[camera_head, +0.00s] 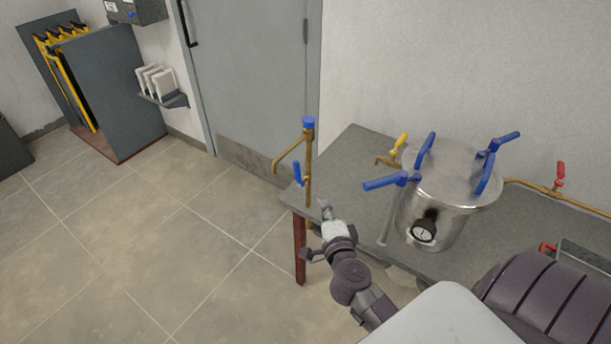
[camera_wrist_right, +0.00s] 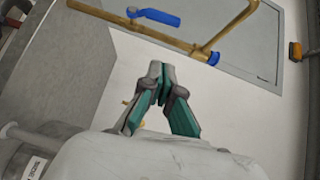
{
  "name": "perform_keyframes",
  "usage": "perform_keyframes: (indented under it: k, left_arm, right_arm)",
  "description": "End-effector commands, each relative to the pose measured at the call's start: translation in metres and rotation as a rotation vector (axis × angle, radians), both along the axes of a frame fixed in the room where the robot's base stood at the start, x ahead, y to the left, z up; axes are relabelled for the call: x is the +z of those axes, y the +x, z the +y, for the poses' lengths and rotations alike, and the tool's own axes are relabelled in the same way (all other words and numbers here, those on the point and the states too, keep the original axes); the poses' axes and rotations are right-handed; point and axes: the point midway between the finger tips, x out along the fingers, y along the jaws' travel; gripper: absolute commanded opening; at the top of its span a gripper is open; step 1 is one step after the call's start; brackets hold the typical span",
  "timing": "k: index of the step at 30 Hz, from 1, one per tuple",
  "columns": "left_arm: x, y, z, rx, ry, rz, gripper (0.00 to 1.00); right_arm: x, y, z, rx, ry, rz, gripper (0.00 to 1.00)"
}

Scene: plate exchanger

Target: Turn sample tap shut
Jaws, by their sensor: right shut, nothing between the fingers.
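A brass pipe (camera_head: 309,160) stands upright at the left corner of the grey bench, with a blue cap (camera_head: 308,123) on top and a blue lever tap (camera_head: 297,174) low on its left. In the right wrist view the same blue lever (camera_wrist_right: 153,17) lies along the brass pipe (camera_wrist_right: 205,45), ahead of the fingers. My right gripper (camera_head: 325,206) is close to the pipe's foot, right of and below the lever. Its fingertips (camera_wrist_right: 158,72) are together and empty, apart from the lever. My left gripper is not in view. Which tap is the sample tap is not marked.
A steel vessel (camera_head: 447,205) with several blue handles and a gauge (camera_head: 424,231) stands on the bench (camera_head: 350,165). A yellow-handled tap (camera_head: 400,143) is at its left, a red-handled valve (camera_head: 560,177) at its right. The floor left of the bench is clear.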

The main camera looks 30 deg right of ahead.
Motion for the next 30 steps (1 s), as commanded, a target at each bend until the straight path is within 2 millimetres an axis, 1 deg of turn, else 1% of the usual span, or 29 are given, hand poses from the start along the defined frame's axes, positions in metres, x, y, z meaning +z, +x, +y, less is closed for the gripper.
perform_keyframes:
  k: [9, 13, 16, 18, 22, 30]
  left_arm:
    - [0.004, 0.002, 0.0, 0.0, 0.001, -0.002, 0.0]
    - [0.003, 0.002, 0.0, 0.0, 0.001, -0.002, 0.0]
    - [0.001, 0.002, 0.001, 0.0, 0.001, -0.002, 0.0]
    - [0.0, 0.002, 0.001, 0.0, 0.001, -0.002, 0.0]
    - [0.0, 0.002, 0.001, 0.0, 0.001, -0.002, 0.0]
    - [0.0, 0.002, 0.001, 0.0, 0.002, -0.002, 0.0]
  right_arm:
    - [-0.002, 0.062, -0.026, -0.003, -0.005, -0.001, 0.0]
    - [-0.005, 0.085, -0.036, -0.002, -0.005, 0.0, 0.0]
    - [-0.008, 0.1, -0.026, 0.0, -0.001, -0.001, 0.0]
    - [-0.009, 0.107, -0.023, 0.0, -0.002, 0.0, 0.0]
    - [-0.01, 0.116, -0.019, 0.0, -0.005, 0.002, 0.0]
    - [-0.01, 0.118, -0.018, 0.0, -0.006, 0.002, 0.0]
